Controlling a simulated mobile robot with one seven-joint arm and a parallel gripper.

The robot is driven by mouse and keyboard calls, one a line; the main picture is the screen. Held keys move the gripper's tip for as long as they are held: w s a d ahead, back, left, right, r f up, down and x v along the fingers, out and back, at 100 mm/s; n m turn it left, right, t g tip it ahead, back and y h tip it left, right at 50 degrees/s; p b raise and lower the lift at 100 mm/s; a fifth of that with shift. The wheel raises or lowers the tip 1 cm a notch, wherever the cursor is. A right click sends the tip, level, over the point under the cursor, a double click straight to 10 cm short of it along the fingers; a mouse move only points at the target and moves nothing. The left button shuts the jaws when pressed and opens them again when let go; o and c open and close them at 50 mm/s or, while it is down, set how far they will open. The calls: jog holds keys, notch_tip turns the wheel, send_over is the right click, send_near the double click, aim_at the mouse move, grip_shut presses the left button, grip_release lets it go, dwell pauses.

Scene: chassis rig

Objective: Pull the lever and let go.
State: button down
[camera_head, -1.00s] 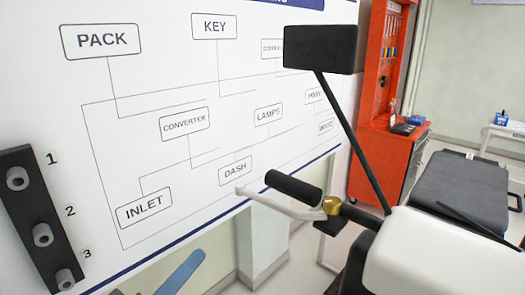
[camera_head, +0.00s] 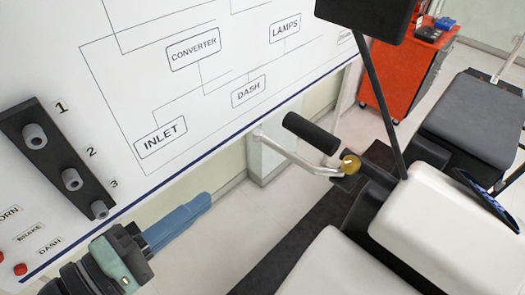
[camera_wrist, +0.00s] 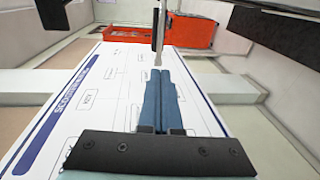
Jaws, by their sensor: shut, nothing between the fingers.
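The lever (camera_head: 290,151) is a thin silver bar with a ball end, beside the black handlebar grip (camera_head: 312,133) of a white scooter. It angles away from the grip towards its free end at the left. My gripper (camera_head: 207,198), with blue fingers, is below and left of the lever's free end in the head view, apart from it in the picture. The fingers are shut together with nothing between them, as the wrist view (camera_wrist: 163,72) also shows. A thin pale piece just beyond the fingertips there may be the lever; I cannot tell for sure.
A white wiring board (camera_head: 110,90) stands along the left, with a black strip of sockets (camera_head: 58,160) and red buttons. A black mirror (camera_head: 362,15) on a stalk rises above the handlebar. A red tool cabinet (camera_head: 405,75) stands behind. Floor shows between board and scooter.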

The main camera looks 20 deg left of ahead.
jog(key=p, duration=0.5)
send_near(269, 141)
jog(key=w+d, duration=0.2)
jog(key=w, duration=0.1)
jog(key=w+d+f, duration=0.1)
jog(key=shift+w+f, duration=0.1)
jog(key=shift+w, duration=0.3)
jog(key=shift+w+d+f, duration=0.1)
jog(key=shift+w+f, duration=0.1)
jog(key=shift+w, duration=0.25)
jog(key=shift+w+a+f+m+g+h+b, duration=0.15)
jog(key=shift+w+m+g+h+b, duration=0.45)
jog(key=shift+w+m+h+b, duration=0.65)
jog(key=shift+w+h, duration=0.45)
jog(key=shift+w, duration=0.4)
jog(key=shift+s+r, duration=0.1)
jog(key=shift+r, duration=0.25)
